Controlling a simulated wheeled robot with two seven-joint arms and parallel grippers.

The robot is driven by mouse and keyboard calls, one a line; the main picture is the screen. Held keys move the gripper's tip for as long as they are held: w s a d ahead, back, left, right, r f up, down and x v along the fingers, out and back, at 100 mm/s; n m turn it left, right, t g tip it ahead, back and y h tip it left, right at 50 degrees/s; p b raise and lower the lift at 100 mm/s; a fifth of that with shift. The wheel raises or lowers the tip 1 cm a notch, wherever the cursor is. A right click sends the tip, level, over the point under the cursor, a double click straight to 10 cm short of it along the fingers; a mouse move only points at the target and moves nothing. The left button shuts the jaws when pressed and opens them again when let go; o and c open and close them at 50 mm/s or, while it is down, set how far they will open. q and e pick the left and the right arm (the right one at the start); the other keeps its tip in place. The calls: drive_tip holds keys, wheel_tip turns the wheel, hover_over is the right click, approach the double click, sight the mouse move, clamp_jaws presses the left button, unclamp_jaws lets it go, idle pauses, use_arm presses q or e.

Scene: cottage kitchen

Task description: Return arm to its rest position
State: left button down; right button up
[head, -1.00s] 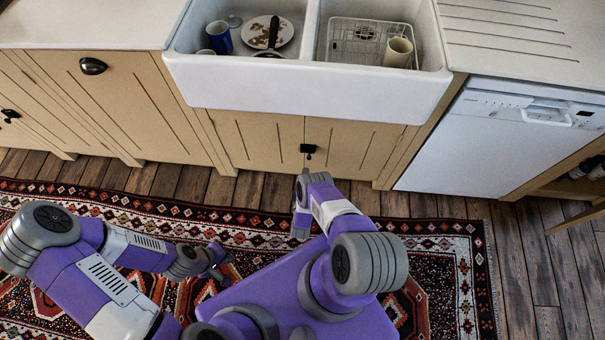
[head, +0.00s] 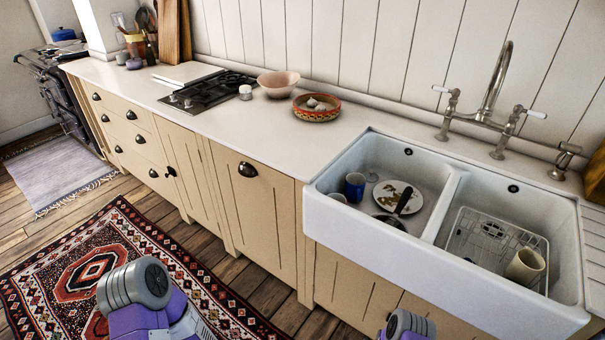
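Only parts of my own purple and grey arms show, along the lower edge of the head view. A rounded grey joint of one arm is at the lower left, over the patterned rug. A smaller grey joint is at the bottom, in front of the cabinet below the sink. Neither gripper is in the picture now, so their opening and anything they hold are hidden.
The double sink (head: 432,247) holds a blue mug (head: 355,187), a dirty plate (head: 393,193), a wire rack (head: 478,240) and a cream cup (head: 525,267). The counter (head: 262,135) carries a pink bowl (head: 278,84), a patterned bowl (head: 316,112) and a hob (head: 207,92).

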drive_tip(key=s+a+r+m+g+y+p, duration=0.2)
drive_tip(key=s+a+r+m+g+y, duration=0.2)
drive_tip(key=s+a+r, duration=0.4)
drive_tip(key=s+a+r+m+g+y+p, duration=0.3)
drive_tip(key=s+a+r, duration=0.5)
drive_tip(key=s+r, duration=0.3)
wheel_tip(320, 180, up, 4)
drive_tip(key=m+g+y, duration=0.1)
drive_tip(key=g+y, duration=0.1)
drive_tip(key=g, duration=0.1)
drive_tip(key=shift+s+m, duration=0.3)
drive_tip(key=shift+s, duration=0.1)
